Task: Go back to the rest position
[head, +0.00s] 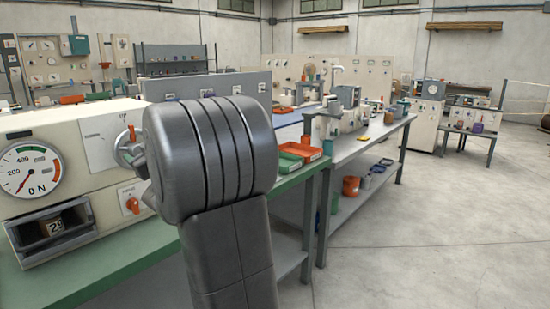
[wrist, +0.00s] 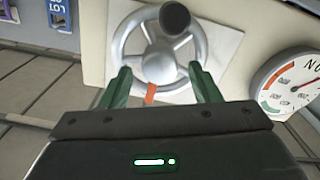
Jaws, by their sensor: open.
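In the wrist view my gripper (wrist: 162,88) is open, its two green fingers apart and nothing between them that I can see held. A silver handwheel (wrist: 160,58) with a dark knob (wrist: 174,18) stands on a pale panel beyond the fingertips. An orange tab (wrist: 151,93) shows at its lower rim. In the head view my grey arm hides most of the gripper and part of the wheel (head: 127,148). I cannot tell whether the fingers touch the wheel.
The cream machine has a dial gauge (head: 38,172), an orange knob (head: 132,204) and a counter window (head: 52,228), on a green bench (head: 95,272). Red and green trays (head: 300,151) lie on the bench beyond my arm. The concrete floor (head: 430,230) at right is clear.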

